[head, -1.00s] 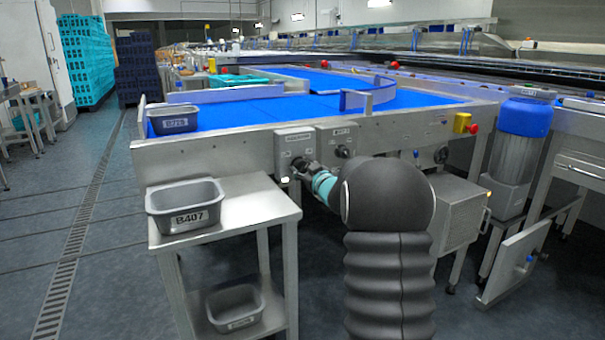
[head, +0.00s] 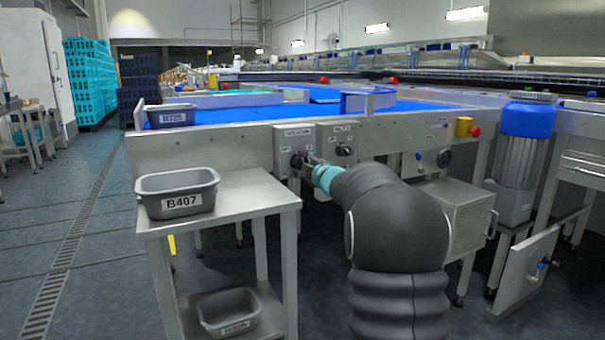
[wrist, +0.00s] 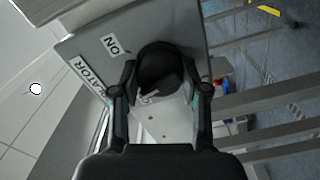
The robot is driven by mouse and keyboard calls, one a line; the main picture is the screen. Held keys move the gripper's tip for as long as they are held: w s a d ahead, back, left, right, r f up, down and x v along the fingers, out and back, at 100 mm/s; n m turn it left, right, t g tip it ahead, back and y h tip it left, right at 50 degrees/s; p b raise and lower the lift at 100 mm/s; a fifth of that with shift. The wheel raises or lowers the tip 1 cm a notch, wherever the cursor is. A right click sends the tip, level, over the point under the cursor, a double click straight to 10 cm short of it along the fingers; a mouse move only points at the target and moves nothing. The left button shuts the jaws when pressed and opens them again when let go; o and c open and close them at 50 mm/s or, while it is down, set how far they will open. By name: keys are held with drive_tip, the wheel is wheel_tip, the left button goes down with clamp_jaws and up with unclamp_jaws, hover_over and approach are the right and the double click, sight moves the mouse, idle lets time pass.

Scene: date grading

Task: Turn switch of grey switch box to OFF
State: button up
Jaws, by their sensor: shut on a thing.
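The grey switch box (head: 294,137) is mounted on the front side of the conveyor, left of a second, similar box. Its black rotary switch (wrist: 158,65) fills the space between my fingers in the wrist view. My gripper (head: 303,161) reaches the box from the front and is shut on this switch; it also shows in the wrist view (wrist: 160,88). The box face (wrist: 190,28) carries an ON label (wrist: 113,46) and a partly cut-off label ending in RATOR (wrist: 92,77). The switch's pointer and any OFF label are hidden or unclear.
The second switch box (head: 343,138) with a black knob sits close on the right. A steel table (head: 240,200) with grey bin B407 (head: 150,190) stands to the left. A yellow box with a red button (head: 465,127) is further right. Open floor lies at left.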

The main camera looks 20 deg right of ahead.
drive_tip(key=n, duration=0.2)
drive_tip(key=shift+n+b, duration=0.3)
drive_tip(key=shift+b, duration=0.05)
drive_tip(key=shift+n, duration=1.5)
drive_tip(key=o, duration=1.1)
drive_tip(key=shift+o, duration=0.2)
drive_tip(key=s, duration=1.2)
drive_tip(key=shift+d, duration=0.2)
